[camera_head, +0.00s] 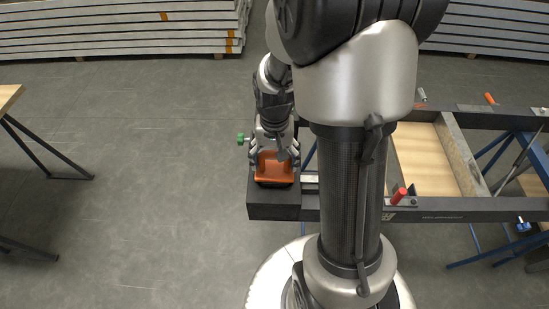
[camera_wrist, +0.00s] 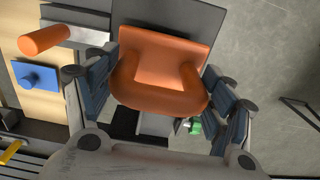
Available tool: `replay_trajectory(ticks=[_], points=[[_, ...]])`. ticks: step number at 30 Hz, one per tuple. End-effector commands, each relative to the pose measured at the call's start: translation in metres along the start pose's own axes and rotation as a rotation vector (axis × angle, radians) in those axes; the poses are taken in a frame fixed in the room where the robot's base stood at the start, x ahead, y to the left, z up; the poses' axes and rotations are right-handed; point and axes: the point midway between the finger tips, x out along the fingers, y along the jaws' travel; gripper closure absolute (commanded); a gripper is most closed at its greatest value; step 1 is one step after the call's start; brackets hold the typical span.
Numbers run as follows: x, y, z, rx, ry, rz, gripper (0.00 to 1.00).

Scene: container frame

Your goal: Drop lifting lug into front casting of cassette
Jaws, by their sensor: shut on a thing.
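The orange lifting lug (camera_head: 273,167) is held between the fingers of my gripper (camera_head: 275,155), which is shut on it. In the head view the lug is over the dark corner block of the frame, the front casting (camera_head: 273,206). In the wrist view the lug (camera_wrist: 158,75) fills the middle between the two blue-padded fingers of my gripper (camera_wrist: 160,90), with the dark casting top (camera_wrist: 190,18) behind it. The lug's lower end and the opening in the casting are hidden, so I cannot tell whether it is inside.
The dark cassette frame (camera_head: 455,211) runs right from the casting. An orange-red handle (camera_head: 399,194) stands on it and also shows in the wrist view (camera_wrist: 44,41). A green knob (camera_head: 241,138) is left of my gripper. The grey floor at left is open, with a table (camera_head: 9,97) at the edge.

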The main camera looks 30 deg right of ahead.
Motion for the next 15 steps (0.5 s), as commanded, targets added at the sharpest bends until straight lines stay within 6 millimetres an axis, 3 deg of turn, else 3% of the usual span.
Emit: replay_trajectory(ticks=[15], points=[[0.0058, -0.0003, -0.001, 0.0, 0.003, -0.001, 0.72]])
